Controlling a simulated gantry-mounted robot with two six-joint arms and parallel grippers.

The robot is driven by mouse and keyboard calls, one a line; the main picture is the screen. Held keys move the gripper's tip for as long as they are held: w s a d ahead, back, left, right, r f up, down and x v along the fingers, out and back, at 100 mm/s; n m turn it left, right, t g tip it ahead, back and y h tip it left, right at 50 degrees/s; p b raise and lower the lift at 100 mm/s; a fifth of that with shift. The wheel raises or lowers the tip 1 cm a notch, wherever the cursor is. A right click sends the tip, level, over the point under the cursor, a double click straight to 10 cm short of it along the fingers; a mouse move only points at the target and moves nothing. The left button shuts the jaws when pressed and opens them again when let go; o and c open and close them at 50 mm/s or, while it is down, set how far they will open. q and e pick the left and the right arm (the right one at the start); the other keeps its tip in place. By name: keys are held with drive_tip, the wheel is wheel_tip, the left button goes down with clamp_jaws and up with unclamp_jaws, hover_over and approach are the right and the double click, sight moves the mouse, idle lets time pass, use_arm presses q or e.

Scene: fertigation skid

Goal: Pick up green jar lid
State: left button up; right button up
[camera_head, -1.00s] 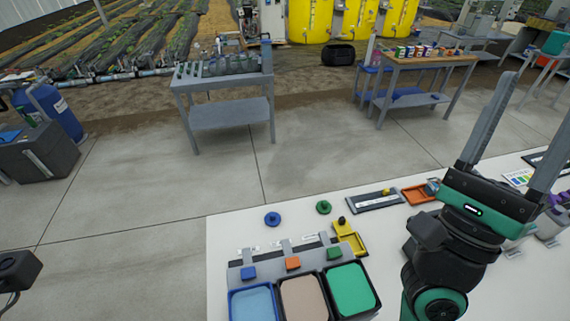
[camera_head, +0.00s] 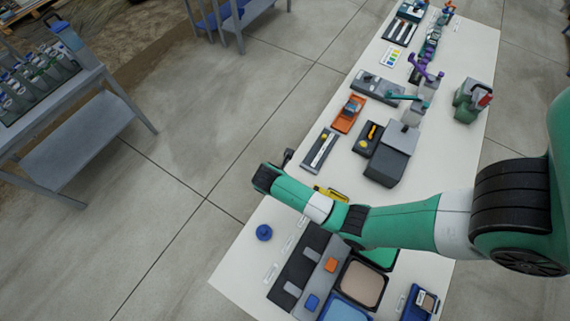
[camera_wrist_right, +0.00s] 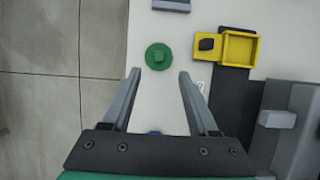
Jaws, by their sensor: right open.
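The green jar lid (camera_wrist_right: 159,56) lies on the white table in the right wrist view, a round disc with a raised knob on top. My right gripper (camera_wrist_right: 160,74) is open and empty. Its two fingertips point toward the lid, which shows just beyond them, roughly centred between them. I cannot tell the height of the fingers above the table. In the head view my right arm reaches across the table from the right, and it hides the green lid and the fingers. My left gripper is not in view.
A yellow tray (camera_wrist_right: 238,48) with a dark knob sits right of the lid. A blue lid (camera_head: 264,232) lies near the table's left edge. Open bins, including a tan one (camera_head: 361,284), stand nearby. An orange tray (camera_head: 348,114) and a grey box (camera_head: 391,154) lie farther back.

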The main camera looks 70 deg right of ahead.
drive_tip(key=b+x, duration=0.1)
drive_tip(key=x, duration=0.4)
drive_tip(key=b+x, duration=0.1)
drive_tip(key=x, duration=0.1)
drive_tip(key=b+x, duration=0.1)
drive_tip(key=x, duration=0.2)
drive_tip(key=shift+a+f, duration=0.15)
drive_tip(key=shift+a, duration=0.05)
drive_tip(key=shift+w, duration=0.1)
clamp_jaws()
